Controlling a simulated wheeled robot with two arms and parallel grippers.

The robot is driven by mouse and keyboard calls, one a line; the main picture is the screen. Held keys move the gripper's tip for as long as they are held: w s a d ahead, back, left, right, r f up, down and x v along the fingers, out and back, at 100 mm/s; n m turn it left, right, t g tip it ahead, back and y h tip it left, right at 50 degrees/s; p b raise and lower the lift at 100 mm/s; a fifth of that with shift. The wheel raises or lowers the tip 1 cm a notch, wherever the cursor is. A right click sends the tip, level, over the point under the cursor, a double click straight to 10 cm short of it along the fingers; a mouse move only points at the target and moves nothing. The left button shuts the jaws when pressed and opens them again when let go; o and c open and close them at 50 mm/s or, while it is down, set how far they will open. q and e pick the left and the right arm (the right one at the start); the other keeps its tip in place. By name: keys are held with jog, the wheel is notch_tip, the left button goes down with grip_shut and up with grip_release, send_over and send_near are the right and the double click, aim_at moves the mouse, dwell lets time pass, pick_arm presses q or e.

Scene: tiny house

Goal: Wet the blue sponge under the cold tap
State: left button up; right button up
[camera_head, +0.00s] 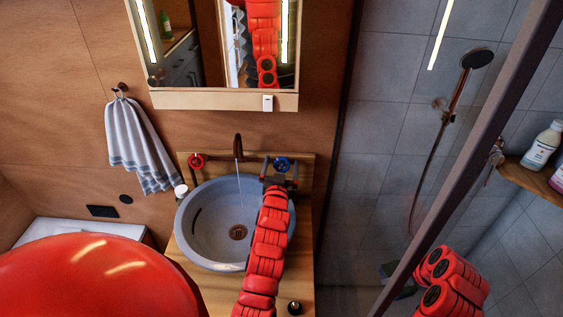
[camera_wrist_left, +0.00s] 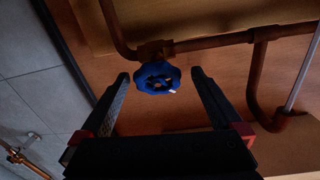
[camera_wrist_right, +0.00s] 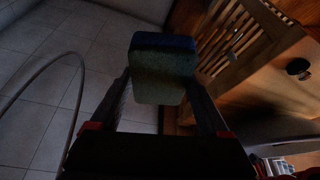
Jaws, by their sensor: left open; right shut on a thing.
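My left gripper (camera_head: 279,174) is at the blue cold tap knob (camera_head: 282,163) on the right behind the sink. In the left wrist view, the knob (camera_wrist_left: 158,77) sits between the two open fingertips, with gaps on both sides. My right gripper (camera_wrist_right: 158,86) is shut on the blue sponge (camera_wrist_right: 163,62), whose dark blue upper part and greenish lower part show. In the head view the right arm is at the lower right, and its gripper is partly hidden by the partition frame. The copper spout (camera_head: 238,147) stands over the grey basin (camera_head: 205,225); a thin pale stream shows below it.
A red knob (camera_head: 196,161) is left of the spout. A white cup (camera_head: 181,191) stands by the basin's left rim. The dark partition frame (camera_head: 460,150) lies between the sink and my right arm. A shelf with bottles (camera_head: 544,145) is at the far right.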

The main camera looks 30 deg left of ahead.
pick_arm(q)
jog(key=shift+w+a, duration=0.1)
jog(key=c, duration=1.4)
jog(key=shift+o, duration=0.2)
pick_arm(e)
jog(key=shift+r, duration=0.1)
pick_arm(q)
jog(key=shift+r, duration=0.1)
pick_arm(e)
jog(key=shift+r, duration=0.1)
